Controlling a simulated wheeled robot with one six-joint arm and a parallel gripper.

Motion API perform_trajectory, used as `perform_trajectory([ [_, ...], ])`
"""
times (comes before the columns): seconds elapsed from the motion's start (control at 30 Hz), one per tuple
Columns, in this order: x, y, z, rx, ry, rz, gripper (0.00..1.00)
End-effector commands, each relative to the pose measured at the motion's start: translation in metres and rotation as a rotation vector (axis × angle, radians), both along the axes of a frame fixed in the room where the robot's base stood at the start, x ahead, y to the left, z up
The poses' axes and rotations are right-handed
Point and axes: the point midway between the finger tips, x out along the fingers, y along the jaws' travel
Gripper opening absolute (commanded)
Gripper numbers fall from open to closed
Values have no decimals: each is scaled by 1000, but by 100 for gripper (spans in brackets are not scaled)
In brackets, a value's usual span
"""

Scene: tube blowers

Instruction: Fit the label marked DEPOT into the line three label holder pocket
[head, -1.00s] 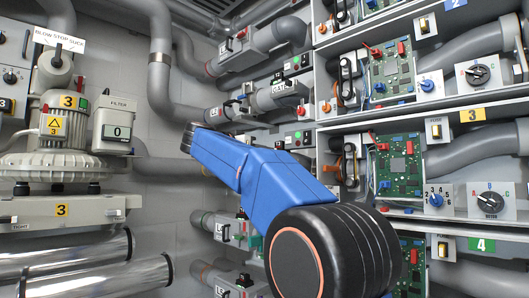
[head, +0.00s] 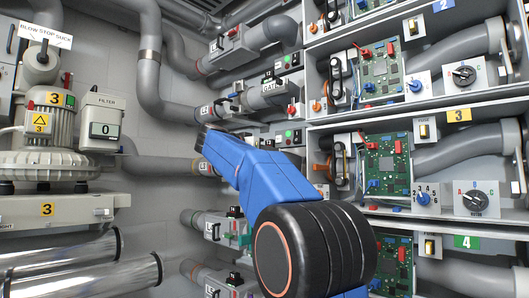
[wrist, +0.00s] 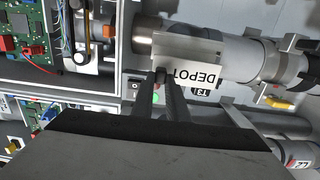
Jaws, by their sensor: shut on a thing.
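In the wrist view my gripper (wrist: 162,84) is shut on the white DEPOT label (wrist: 196,77), whose dark lettering appears tilted. The label is at the fingertips, beside a grey pipe. A plain grey metal plate (wrist: 183,46), possibly the label holder pocket, stands just beyond it on the pipe. The label's edge overlaps the plate in the picture; I cannot tell whether they touch. A dark T3 tag (wrist: 201,91) shows just past the label. In the head view my blue arm hides the gripper and label.
Green circuit boards (head: 387,165) in shelves stand right in the head view. A GATE-marked pipe unit (head: 268,96) is above my arm. A blower motor (head: 50,125) stands left. In the wrist view a board (wrist: 22,28) and switch housing lie left, another pipe right.

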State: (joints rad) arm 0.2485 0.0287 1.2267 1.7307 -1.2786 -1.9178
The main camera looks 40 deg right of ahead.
Motion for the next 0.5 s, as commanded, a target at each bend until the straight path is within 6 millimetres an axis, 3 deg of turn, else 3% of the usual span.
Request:
perform_trajectory([
  [0.4,2,-34,0,0,-1,-2,0],
  [0.5,2,-33,-9,1,0,0,0],
])
